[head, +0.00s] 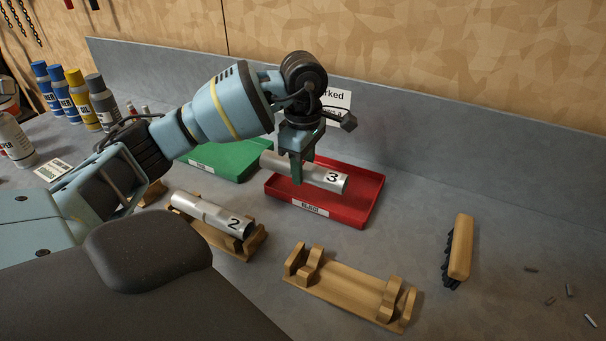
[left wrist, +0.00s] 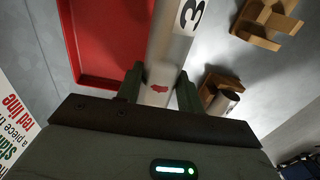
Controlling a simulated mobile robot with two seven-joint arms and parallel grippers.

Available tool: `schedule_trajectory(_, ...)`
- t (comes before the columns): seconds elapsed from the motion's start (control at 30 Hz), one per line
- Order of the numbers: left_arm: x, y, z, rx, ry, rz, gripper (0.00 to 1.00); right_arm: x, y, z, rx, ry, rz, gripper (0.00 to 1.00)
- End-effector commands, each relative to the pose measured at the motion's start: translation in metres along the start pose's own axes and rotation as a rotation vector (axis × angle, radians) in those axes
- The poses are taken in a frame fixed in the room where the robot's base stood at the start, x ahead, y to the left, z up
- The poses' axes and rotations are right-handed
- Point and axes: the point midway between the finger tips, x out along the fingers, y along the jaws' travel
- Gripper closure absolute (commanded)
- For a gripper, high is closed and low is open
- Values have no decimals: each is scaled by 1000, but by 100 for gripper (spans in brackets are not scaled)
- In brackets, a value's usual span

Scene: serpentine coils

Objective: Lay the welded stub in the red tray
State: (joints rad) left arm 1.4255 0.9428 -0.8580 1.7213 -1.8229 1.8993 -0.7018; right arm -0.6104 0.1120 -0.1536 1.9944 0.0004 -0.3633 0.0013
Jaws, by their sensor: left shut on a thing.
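My left gripper (head: 297,172) is shut on a silver metal tube marked 3 (head: 322,177). The tube lies roughly level above the red tray (head: 374,196), its far-left end reaching toward the green tray. In the left wrist view the tube (left wrist: 171,52) runs between the two fingers (left wrist: 158,82), with a red mark on its side near them. The red tray (left wrist: 85,72) shows beside it there. The gap between tube and tray floor is hard to judge. A second tube, marked 2 (head: 207,212), rests in a wooden cradle. My right gripper is not in view.
A green tray (head: 222,160) stands left of the red one. An empty wooden cradle (head: 345,287) and a wooden brush (head: 460,247) lie in front and right. A white sign (head: 338,102) stands behind. Several bottles stand at far left. Small metal bits lie at right.

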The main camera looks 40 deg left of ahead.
Motion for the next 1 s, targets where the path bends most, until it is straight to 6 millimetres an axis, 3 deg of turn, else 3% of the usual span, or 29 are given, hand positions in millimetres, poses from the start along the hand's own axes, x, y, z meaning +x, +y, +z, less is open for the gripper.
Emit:
schedule_trajectory(0.37, 0, 11, -5, -1, -2, 1, 98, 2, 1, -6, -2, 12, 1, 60)
schedule_trajectory(0.6, 32, 11, -5, 1, -1, 2, 98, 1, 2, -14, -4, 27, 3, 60)
schedule_trajectory(1.0, 39, 11, -5, 1, -1, 1, 98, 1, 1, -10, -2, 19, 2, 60)
